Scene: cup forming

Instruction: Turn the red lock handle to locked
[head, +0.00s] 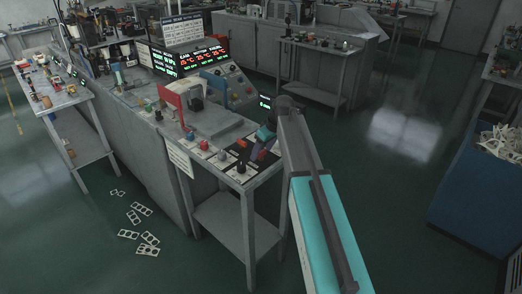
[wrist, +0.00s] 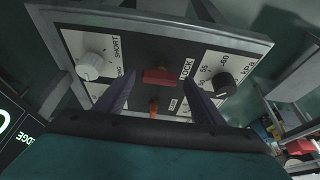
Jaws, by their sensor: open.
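The red lock handle (wrist: 158,76) shows in the wrist view as a short red bar on a dark plate. It lies roughly crosswise in the picture, left of the word LOCK (wrist: 186,69). My gripper (wrist: 158,83) is open, one dark finger to each side of the handle, with gaps between. I cannot tell how far the fingertips are from the plate. A small orange-red part (wrist: 154,108) shows below the handle, near my palm. In the head view my gripper (head: 258,147) is over the right end of the grey bench, and it partly hides the panel there.
A white knob (wrist: 90,66) marked SHORT is left of the handle, and a dark dial (wrist: 222,83) marked kPa is right. In the head view a small red knob (head: 204,145) and a black knob (head: 241,168) stand on the bench close to my gripper.

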